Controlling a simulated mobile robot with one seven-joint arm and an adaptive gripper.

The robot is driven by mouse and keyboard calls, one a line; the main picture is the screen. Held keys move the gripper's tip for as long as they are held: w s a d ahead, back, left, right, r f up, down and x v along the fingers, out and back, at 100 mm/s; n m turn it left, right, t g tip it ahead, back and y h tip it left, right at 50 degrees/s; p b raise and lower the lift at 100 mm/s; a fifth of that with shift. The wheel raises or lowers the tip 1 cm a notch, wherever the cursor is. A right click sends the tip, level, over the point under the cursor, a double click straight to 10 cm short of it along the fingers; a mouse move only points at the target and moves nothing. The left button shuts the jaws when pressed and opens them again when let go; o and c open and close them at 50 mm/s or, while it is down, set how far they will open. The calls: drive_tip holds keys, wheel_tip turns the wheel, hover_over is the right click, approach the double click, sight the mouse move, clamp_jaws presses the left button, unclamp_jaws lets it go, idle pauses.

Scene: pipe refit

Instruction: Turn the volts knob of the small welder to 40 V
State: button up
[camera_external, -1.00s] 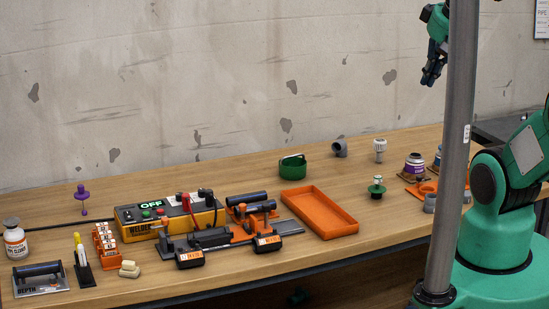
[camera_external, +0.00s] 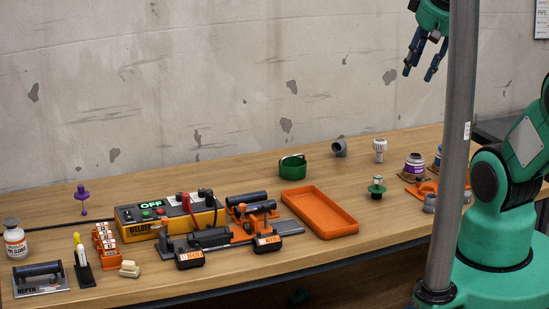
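The small welder (camera_external: 172,219) is a yellow and black box on the left half of the bench. Its display reads OFF, and a green and a red button sit on its top panel. Red and black leads or plugs stand on its right side. The volts knob is too small to tell apart here. My gripper (camera_external: 420,76) is open and empty, high in front of the wall at the upper right, far from the welder. Its dark fingers point down and are spread apart. The grey column hides part of my arm.
The grey column (camera_external: 458,130) rises at the right.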

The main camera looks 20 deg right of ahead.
drive_tip(key=w+a+r+n+g+p, duration=0.1)
drive_tip(key=w+a+n, duration=0.1)
drive_tip(key=w+a, duration=0.45)
drive_tip(key=w+a+r+n+p, duration=0.1)
drive_tip(key=w+a+n+p, duration=0.15)
drive_tip(key=w, duration=0.75)
drive_tip(key=w+a+r+n+g+p, duration=0.1)
drive_tip(key=w+a+n, duration=0.1)
drive_tip(key=w+a, duration=0.5)
drive_tip(key=n+g+p, duration=0.3)
drive_tip(key=n+p, duration=0.3)
drive_tip(key=n, duration=0.2)
hover_over(179, 193)
wheel_tip(179, 193, down, 31)
drive_tip(key=shift+r, duration=0.15)
drive_tip(key=shift+s, duration=0.1)
drive_tip(key=shift+f, duration=6.9)
